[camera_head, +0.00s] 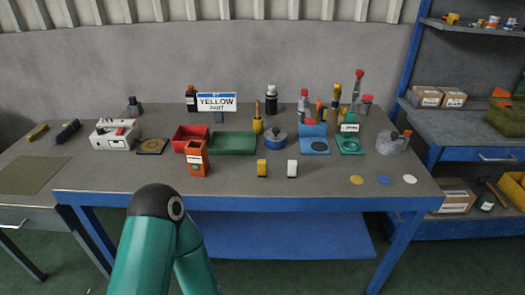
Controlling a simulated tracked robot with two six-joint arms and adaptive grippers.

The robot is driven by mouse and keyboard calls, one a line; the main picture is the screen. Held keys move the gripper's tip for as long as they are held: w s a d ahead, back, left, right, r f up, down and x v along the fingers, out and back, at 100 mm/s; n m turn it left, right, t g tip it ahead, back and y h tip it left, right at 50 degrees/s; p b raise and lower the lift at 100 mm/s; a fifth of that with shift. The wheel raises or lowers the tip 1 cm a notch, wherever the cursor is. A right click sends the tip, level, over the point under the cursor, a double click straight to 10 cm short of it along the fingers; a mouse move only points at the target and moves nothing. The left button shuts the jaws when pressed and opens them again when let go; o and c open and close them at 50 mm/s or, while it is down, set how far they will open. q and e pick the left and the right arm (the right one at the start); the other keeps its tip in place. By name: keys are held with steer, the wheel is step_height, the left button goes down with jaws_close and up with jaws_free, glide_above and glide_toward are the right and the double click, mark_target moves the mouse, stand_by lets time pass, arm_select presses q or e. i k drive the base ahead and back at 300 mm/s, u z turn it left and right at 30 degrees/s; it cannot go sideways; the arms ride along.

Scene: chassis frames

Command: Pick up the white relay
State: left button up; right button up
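A small white block (292,169), which looks like the white relay, stands near the front edge of the grey workbench (325,185). A similar yellow block (262,168) stands just to its left, with a gap between them. A green arm of mine with a dark joint rises at the bottom, left of the blocks and in front of the bench. Neither of my grippers shows in the view.
An orange labelled box (198,161) stands left of the blocks. Behind are a red bin (190,133), a green tray (233,153), a blue tray (314,151) and a "YELLOW" sign (216,101). Three coloured discs lie at front right. Bench around the white block is clear.

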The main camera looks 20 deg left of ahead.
mark_target(292, 165)
steer(key=u, duration=0.35)
steer(key=i, duration=0.9)
steer(key=u, duration=0.65)
steer(key=k, duration=0.75)
steer(key=u, duration=0.25)
steer(key=i, duration=0.75)
steer(key=z, duration=0.15)
